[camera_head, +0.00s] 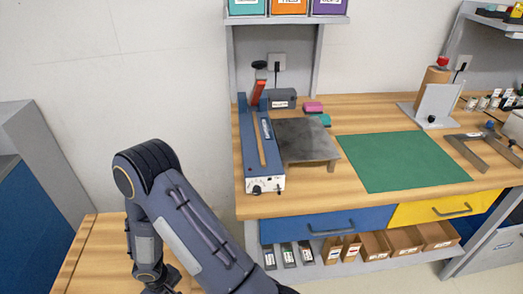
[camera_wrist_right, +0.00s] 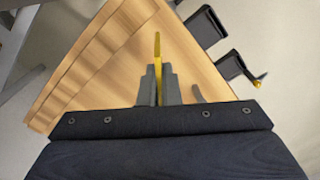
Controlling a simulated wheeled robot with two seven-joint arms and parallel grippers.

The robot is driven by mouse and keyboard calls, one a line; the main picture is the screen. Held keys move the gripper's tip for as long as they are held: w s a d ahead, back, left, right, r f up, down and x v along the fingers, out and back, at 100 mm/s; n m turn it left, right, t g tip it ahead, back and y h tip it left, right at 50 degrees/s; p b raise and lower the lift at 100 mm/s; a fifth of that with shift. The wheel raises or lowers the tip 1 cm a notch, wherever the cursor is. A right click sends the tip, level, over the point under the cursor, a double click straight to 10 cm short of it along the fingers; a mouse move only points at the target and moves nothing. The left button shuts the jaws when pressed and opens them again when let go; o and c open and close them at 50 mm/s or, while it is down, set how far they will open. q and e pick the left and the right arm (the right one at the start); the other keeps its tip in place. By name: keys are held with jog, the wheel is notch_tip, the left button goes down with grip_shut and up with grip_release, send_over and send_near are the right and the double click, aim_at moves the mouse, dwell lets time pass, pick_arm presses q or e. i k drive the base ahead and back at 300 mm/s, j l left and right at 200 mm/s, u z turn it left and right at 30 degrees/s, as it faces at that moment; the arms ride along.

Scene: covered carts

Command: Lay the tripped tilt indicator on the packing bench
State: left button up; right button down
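A thin yellow piece (camera_wrist_right: 157,50) stands edge-on between the two fingers of my right gripper (camera_wrist_right: 160,86) in the right wrist view. The fingers are close together on it. Its face is hidden, so I cannot tell whether it is the tilt indicator or its state. Below it is a striped wooden surface (camera_wrist_right: 120,75). In the head view one dark arm of mine bends over a wooden top (camera_head: 90,255) at lower left; its gripper end is mostly cut off. A wooden-topped bench (camera_head: 375,113) stands at the right. My left gripper is not clearly visible anywhere.
The bench carries a blue sealer-like device (camera_head: 247,155), a grey metal plate (camera_head: 305,138), a green mat (camera_head: 400,160) and a metal square (camera_head: 475,152). The mat is clear. Blue and yellow drawers (camera_head: 445,208) and cardboard bins (camera_head: 375,245) sit below. A blue-sided cabinet (camera_head: 35,225) stands left.

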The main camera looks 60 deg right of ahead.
aim_at(380, 158)
jog(key=k+l+z, duration=0.3)
jog(key=k+l, duration=0.2)
jog(key=k+l+z, duration=0.15)
jog(key=l, duration=0.3)
jog(key=k+l+z, duration=0.15)
jog(key=l, duration=0.25)
jog(key=k+l+z, duration=0.15)
jog(key=k+l, duration=0.15)
jog(key=l, duration=0.1)
